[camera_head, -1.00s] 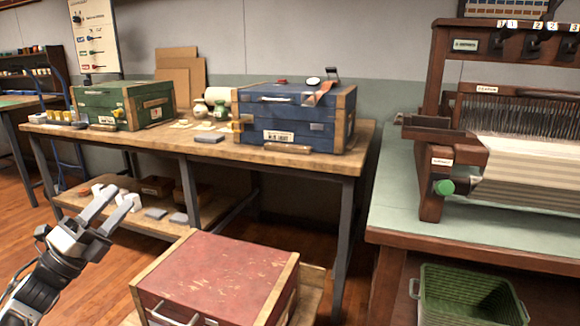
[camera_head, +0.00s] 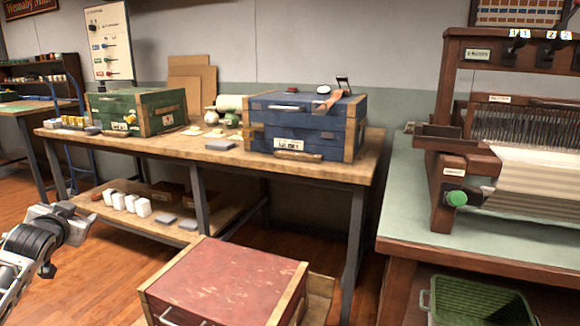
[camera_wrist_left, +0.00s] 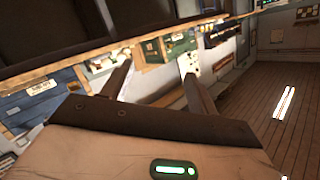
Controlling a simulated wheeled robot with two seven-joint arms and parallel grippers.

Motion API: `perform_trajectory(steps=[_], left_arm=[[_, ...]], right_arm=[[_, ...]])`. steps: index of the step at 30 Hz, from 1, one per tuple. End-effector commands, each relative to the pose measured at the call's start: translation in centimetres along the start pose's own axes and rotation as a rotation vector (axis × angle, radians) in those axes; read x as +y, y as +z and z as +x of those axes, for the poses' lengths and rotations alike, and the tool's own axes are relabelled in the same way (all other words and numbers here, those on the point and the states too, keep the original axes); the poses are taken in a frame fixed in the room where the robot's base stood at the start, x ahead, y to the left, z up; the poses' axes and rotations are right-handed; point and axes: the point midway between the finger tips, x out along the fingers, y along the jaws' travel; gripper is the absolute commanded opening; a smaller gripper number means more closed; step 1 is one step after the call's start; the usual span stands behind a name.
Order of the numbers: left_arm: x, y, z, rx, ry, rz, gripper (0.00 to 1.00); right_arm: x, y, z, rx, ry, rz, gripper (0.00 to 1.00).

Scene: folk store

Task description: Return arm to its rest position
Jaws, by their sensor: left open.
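My left gripper (camera_head: 68,218) is at the left edge of the head view, in front of the low shelf and above the wooden floor. No object shows in it. In the left wrist view its two dark fingers (camera_wrist_left: 160,90) stand wide apart with nothing between them, so it is open. The wrist view is tilted and shows the green and blue chests and the floor beyond the fingers. My right gripper is not in view.
A red chest (camera_head: 222,284) stands low in front. The workbench (camera_head: 215,160) holds a green chest (camera_head: 128,112) and a blue chest (camera_head: 305,122). A loom (camera_head: 500,130) stands on the right table (camera_head: 410,210), with a green crate (camera_head: 480,305) below. Open floor lies at left.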

Motion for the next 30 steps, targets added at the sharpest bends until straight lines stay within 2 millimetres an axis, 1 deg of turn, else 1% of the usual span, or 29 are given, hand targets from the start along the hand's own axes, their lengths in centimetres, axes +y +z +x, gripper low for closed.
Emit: perform_trajectory(steps=[1, 3, 5, 7, 8, 9, 11, 12, 14, 15, 17, 18, 20, 21, 23, 24, 27, 30], left_arm=[[2.8, 1.1, -0.5, 0.001, 0.042, 0.015, 0.59], [5.8, 2.3, -1.3, -0.002, 0.089, 0.026, 0.59], [8.4, 3.4, -2.1, -0.007, 0.131, 0.031, 0.59], [11.6, 5.0, -3.4, -0.015, 0.184, 0.033, 0.59], [13.0, 5.6, -4.1, -0.019, 0.208, 0.033, 0.59], [15.0, 6.6, -5.2, -0.024, 0.244, 0.031, 0.59], [18.2, 8.1, -7.1, -0.035, 0.302, 0.025, 0.59], [20.4, 9.2, -8.7, -0.043, 0.343, 0.017, 0.59], [23.7, 10.8, -11.5, -0.057, 0.407, -0.001, 0.59], [25.8, 11.8, -13.5, -0.067, 0.449, -0.016, 0.59], [28.6, 13.0, -16.8, -0.083, 0.51, -0.045, 0.59], [30.1, 13.7, -18.9, -0.093, 0.546, -0.066, 0.59], [32.0, 14.5, -21.9, -0.109, 0.592, -0.099, 0.59], [33.0, 14.8, -23.7, -0.12, 0.618, -0.12, 0.59], [34.2, 15.3, -26.2, -0.135, 0.652, -0.152, 0.59], [34.8, 15.4, -27.7, -0.144, 0.671, -0.174, 0.59], [36.0, 15.7, -31.3, -0.169, 0.71, -0.227, 0.59], [36.8, 15.6, -34.5, -0.193, 0.742, -0.281, 0.59]], right_arm=[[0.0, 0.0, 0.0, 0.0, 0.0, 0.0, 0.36], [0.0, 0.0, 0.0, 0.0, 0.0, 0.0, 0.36], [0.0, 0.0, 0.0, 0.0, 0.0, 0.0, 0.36], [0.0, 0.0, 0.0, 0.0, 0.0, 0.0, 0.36], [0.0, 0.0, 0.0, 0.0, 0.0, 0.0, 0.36], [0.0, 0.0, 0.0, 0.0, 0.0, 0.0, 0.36], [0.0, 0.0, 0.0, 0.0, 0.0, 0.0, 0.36], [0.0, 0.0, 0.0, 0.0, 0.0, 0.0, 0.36], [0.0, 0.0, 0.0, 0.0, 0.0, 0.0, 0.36], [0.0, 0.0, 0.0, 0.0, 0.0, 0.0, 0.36], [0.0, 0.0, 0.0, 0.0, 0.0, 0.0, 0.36], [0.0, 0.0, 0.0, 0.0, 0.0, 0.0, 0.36], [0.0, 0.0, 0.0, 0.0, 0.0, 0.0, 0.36], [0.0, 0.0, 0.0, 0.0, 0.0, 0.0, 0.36], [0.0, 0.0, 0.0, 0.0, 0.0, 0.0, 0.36], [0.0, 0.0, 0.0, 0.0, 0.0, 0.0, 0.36], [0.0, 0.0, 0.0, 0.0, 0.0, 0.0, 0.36], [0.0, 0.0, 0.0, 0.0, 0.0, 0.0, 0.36]])
